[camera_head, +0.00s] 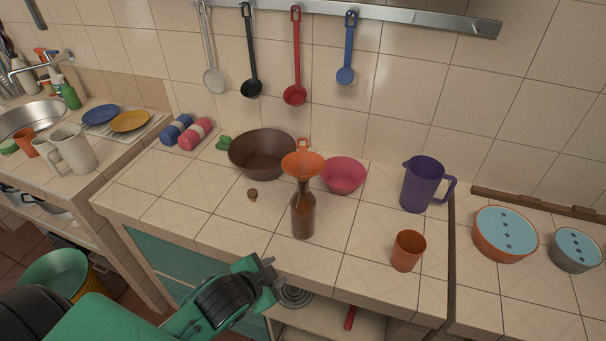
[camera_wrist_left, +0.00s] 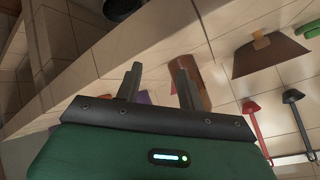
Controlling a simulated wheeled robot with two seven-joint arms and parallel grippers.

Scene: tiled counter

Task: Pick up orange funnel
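The orange funnel (camera_head: 303,164) sits upright in the neck of a brown bottle (camera_head: 303,216), its wide mouth up and its small tab toward the wall. The bottle stands on the tiled counter. My left gripper (camera_head: 273,272) is at the counter's front edge, in front of and slightly left of the bottle, apart from it. In the left wrist view the two fingers (camera_wrist_left: 158,84) are spread with nothing between them. A reddish-brown shape, apparently the bottle (camera_wrist_left: 197,76), shows beyond the right finger. I cannot make out the funnel there. My right gripper is not in view.
A brown bowl (camera_head: 261,152) and a pink bowl (camera_head: 344,175) stand close behind the funnel. A cork (camera_head: 252,195) lies left of the bottle. An orange cup (camera_head: 408,250) and a purple jug (camera_head: 422,184) stand to the right. The counter's left front is clear.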

